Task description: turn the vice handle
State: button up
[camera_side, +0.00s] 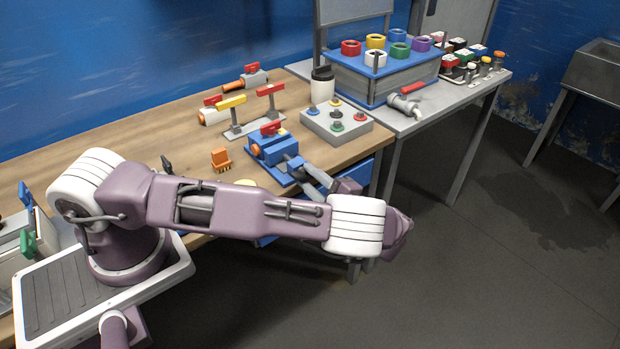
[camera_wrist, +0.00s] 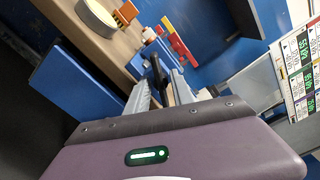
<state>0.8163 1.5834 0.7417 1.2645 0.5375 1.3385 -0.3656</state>
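The blue vice (camera_side: 277,150) stands on a blue base plate near the front edge of the wooden bench, with a red part and an orange knob on it. My gripper (camera_side: 300,168) reaches it from the front right, its fingers close to the vice's near end. In the wrist view, the dark vice handle (camera_wrist: 157,72) lies between the two grey fingertips of my gripper (camera_wrist: 161,77). The fingers stand apart, and I see no firm grip on the handle. In the side view the handle is largely hidden by the fingers and arm.
A grey button box (camera_side: 337,124) stands just right of the vice. A small orange object (camera_side: 221,159) lies to the left. Behind are valves with red and yellow handles (camera_side: 232,101). A blue drawer (camera_wrist: 75,88) lies below the bench edge.

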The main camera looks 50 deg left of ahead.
jog(key=d, duration=0.7)
dwell(0.3)
